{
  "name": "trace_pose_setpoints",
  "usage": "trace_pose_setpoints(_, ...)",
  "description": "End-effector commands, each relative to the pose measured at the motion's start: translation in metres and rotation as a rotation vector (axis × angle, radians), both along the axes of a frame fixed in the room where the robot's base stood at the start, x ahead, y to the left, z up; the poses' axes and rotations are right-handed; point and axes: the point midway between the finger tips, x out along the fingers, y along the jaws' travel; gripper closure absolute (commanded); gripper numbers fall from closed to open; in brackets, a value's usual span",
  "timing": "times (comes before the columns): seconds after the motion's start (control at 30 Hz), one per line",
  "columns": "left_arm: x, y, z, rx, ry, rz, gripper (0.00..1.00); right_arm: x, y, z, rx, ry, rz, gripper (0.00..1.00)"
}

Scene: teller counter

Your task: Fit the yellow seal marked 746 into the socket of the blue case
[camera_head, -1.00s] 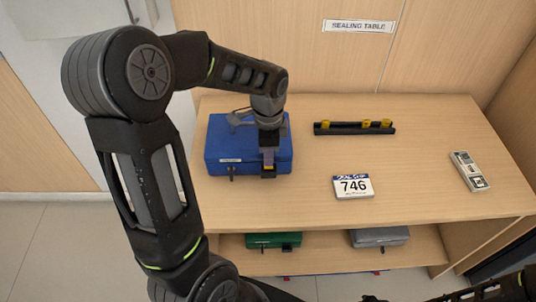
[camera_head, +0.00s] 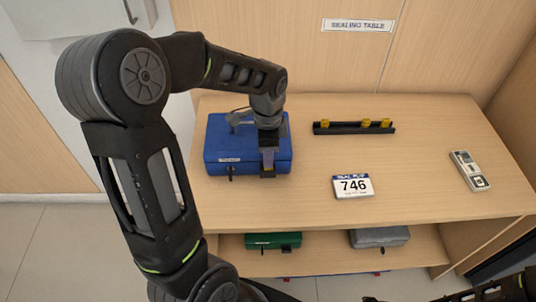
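The blue case (camera_head: 222,152) stands closed on the left of the table, with a white label and a dark latch on its front. My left gripper (camera_head: 268,171) points down at the right part of its front edge. A small yellowish patch shows between the fingertips; whether they grip it is too small to tell. The gripper hides the socket. Three yellow seals (camera_head: 366,122) stand in a black rack (camera_head: 350,130) at the back, with a gap between the left one and the other two; their marks are unreadable.
A grey device (camera_head: 469,170) lies at the table's right. A green case (camera_head: 273,240) and a grey case (camera_head: 379,237) sit on the shelf below. Part of my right arm shows at the bottom right. The table's front middle is clear apart from the card.

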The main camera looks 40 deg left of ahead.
Motion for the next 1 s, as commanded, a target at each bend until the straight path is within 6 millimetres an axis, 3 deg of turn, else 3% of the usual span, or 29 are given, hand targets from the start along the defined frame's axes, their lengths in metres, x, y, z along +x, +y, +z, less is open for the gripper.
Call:
trace_pose_setpoints(0.07, -0.005, 0.000, -0.001, 0.001, 0.011, 0.001, 0.62, 0.000, 0.000, -0.006, 0.000, 0.000, 0.000, 0.64)
trace_pose_setpoints(0.3, -0.005, -0.001, 0.047, 0.007, -0.011, 0.002, 0.62, 0.001, 0.000, -0.008, 0.002, -0.003, 0.001, 0.64)
trace_pose_setpoints(0.5, -0.006, -0.003, 0.074, 0.009, -0.020, 0.001, 0.62, 0.001, 0.000, -0.008, 0.003, -0.003, 0.001, 0.64)
trace_pose_setpoints(1.0, -0.006, -0.003, 0.080, 0.009, -0.020, 0.000, 0.62, 0.001, 0.000, -0.007, 0.002, -0.004, 0.001, 0.64)
